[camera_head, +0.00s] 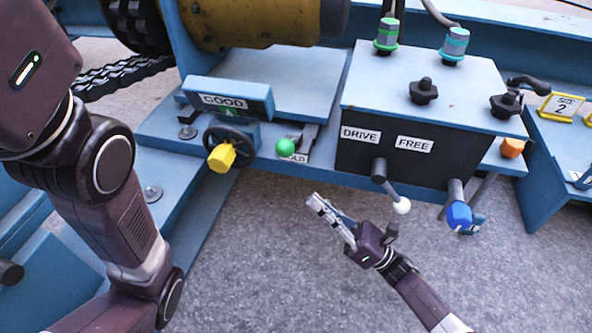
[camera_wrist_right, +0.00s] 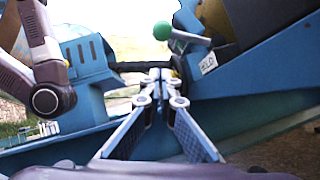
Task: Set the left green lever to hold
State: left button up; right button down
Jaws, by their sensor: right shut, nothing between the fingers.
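The left green lever ends in a green ball (camera_head: 285,146), in front of a partly hidden label (camera_head: 298,160) that reads "OLD". In the right wrist view the green ball (camera_wrist_right: 162,31) sits on a grey rod running right, with the label (camera_wrist_right: 208,63) below it. My right gripper (camera_head: 314,200) is shut and empty. It hangs over the grey floor, below and slightly right of the ball in the head view, apart from it. Its closed fingertips (camera_wrist_right: 159,76) lie below the ball in the wrist view. My left gripper is outside both views.
The control box (camera_head: 375,155) with "DRIVE" and "FREE" labels is to the right. A white-balled lever (camera_head: 402,206) and blue knob (camera_head: 459,215) project near my right gripper.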

aim_at(291, 143)
jog(key=w+a+r+b, duration=0.2)
jog(key=w+a+r, duration=0.2)
jog(key=r, duration=0.3)
jog(key=shift+a+b, duration=0.35)
jog(key=shift+a, duration=0.1)
jog(key=shift+w+r, duration=0.1)
